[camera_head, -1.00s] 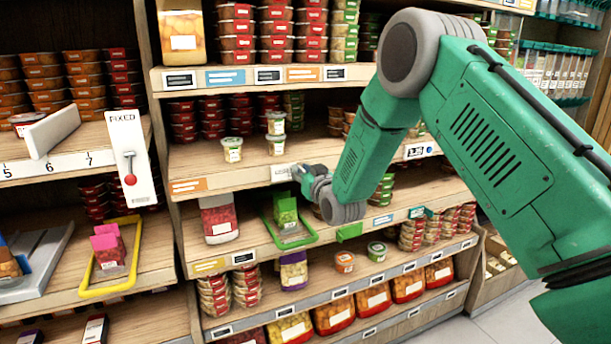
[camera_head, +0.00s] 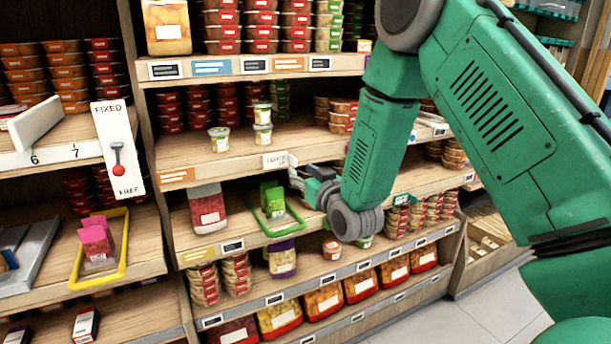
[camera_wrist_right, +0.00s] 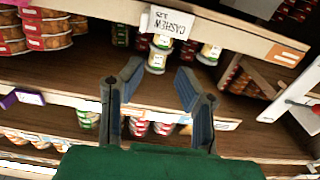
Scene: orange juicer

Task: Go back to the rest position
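My right gripper (camera_head: 308,183) is in front of the middle shelves in the head view, just below a small white price tag (camera_head: 275,160). In the right wrist view its two fingers (camera_wrist_right: 158,88) are spread apart with nothing between them. The tag, reading CASHEW, also shows in that view (camera_wrist_right: 172,24), beyond the fingers. A green packet (camera_head: 272,196) stands in a green-rimmed tray (camera_head: 281,229) to the left of the gripper. My left gripper is out of view.
A white FIXED/FREE lever panel (camera_head: 118,150) hangs at the left. A pink packet (camera_head: 95,240) stands in a yellow-rimmed tray (camera_head: 98,281). Floor (camera_head: 425,322) is bare at lower right.

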